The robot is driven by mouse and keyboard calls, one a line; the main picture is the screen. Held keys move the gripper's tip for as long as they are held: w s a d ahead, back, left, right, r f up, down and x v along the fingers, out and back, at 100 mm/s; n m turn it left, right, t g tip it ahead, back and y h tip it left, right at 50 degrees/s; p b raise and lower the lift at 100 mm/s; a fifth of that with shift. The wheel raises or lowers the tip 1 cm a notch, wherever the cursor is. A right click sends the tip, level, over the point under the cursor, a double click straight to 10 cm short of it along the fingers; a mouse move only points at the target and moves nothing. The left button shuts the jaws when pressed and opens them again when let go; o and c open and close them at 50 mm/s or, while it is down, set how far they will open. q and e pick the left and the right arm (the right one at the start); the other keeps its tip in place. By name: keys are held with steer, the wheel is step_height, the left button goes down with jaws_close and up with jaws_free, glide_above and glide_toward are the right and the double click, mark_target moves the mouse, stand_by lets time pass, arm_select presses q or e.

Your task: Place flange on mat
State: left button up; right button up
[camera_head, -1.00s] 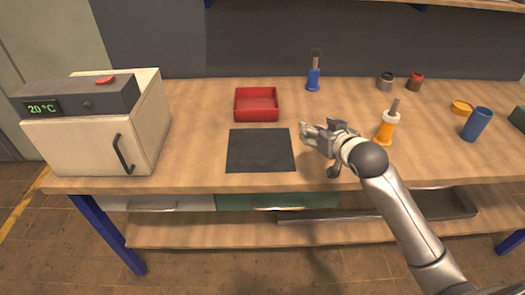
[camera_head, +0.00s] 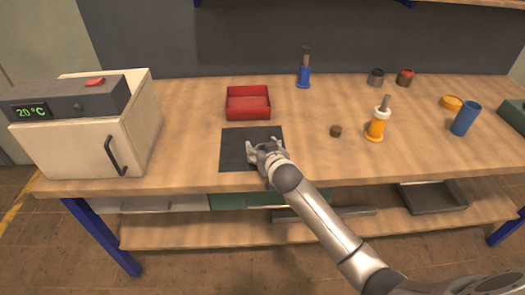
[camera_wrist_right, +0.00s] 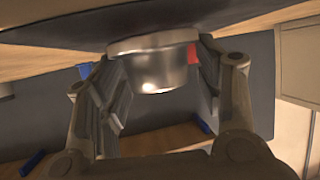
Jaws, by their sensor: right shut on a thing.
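The mat (camera_head: 232,158) is a dark square on the wooden bench, in front of the red tray. My right gripper (camera_head: 259,147) is over the mat's right half, its fingers pointing toward the back. In the right wrist view my right gripper (camera_wrist_right: 160,88) is shut on the flange (camera_wrist_right: 162,66), a shiny metal cylinder with a wider rim. The flange is close to the dark surface at the top of that view; I cannot tell whether they touch. In the head view the gripper hides the flange. My left gripper is not in view.
The red tray (camera_head: 248,103) lies just behind the mat. A white oven-like unit (camera_head: 90,130) stands left. A small dark round part (camera_head: 336,131), an orange-and-white bottle (camera_head: 377,124) and a blue cup (camera_head: 465,118) stand right. Bare bench lies between mat and unit.

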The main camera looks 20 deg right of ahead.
steer(key=shift+f, duration=0.5)
steer(key=o, duration=1.1)
steer(key=shift+f, duration=0.1)
steer(key=shift+r, duration=0.2)
steer(key=shift+s+r, duration=0.1)
steer(key=shift+s, duration=0.5)
steer(key=v, duration=1)
steer(key=shift+s+r, duration=0.15)
steer(key=shift+s, duration=0.2)
